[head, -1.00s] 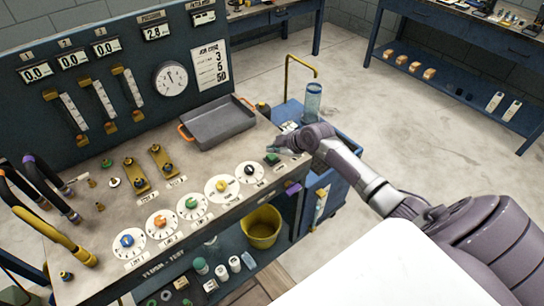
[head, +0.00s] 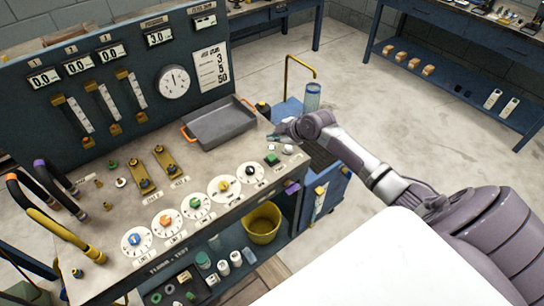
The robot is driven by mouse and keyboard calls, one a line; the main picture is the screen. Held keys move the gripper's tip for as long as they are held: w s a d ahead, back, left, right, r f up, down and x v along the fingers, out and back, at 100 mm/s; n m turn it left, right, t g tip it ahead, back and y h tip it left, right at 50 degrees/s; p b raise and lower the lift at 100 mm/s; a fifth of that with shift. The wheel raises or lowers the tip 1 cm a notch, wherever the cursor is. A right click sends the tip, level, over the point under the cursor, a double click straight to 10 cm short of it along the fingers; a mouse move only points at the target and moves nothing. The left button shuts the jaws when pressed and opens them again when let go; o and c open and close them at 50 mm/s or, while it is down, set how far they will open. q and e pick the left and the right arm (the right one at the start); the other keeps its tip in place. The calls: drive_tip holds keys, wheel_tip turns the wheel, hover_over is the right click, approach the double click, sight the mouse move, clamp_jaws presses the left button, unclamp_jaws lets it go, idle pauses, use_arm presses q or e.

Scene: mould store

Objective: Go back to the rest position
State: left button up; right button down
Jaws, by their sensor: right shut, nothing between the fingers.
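My right gripper (head: 279,135) is shut and empty. It hangs over the right end of the test bench (head: 200,236), just beyond a green push button (head: 271,159) and a white button (head: 287,149), apart from both. My right arm reaches in from the lower right across the open floor. My left gripper is not in view.
The bench carries a grey tray (head: 219,123), a row of dials (head: 222,187), brass levers and hoses (head: 60,232) at left. A yellow bucket (head: 262,223) stands on the lower shelf. A blue cart (head: 325,180) adjoins the right end. The floor (head: 370,110) beyond is clear.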

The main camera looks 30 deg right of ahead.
drive_tip(key=s+a+f+m+g, duration=0.1)
drive_tip(key=s+a+f+g, duration=0.15)
drive_tip(key=s+a, duration=0.6)
drive_tip(key=s+a+f+m+g, duration=0.15)
drive_tip(key=s+a+f, duration=0.25)
drive_tip(key=s+a, duration=0.4)
drive_tip(key=s+r+m+g+h, duration=0.1)
drive_tip(key=s+r+m, duration=0.25)
drive_tip(key=s, duration=0.55)
drive_tip(key=s+r+m+h, duration=0.1)
drive_tip(key=s+r+m, duration=0.25)
drive_tip(key=s, duration=0.55)
wheel_tip(320, 180, down, 30)
drive_tip(key=g+b, duration=0.2)
drive_tip(key=b, duration=0.2)
drive_tip(key=s+d+f+b, duration=0.2)
drive_tip(key=s+f+b, duration=0.1)
drive_tip(key=s+f, duration=1.4)
wheel_tip(320, 180, down, 4)
drive_tip(key=shift+s+d+r+g+h+b, duration=0.1)
drive_tip(key=shift+s+d+g+h+b, duration=0.05)
drive_tip(key=shift+s+g+h+b, duration=0.2)
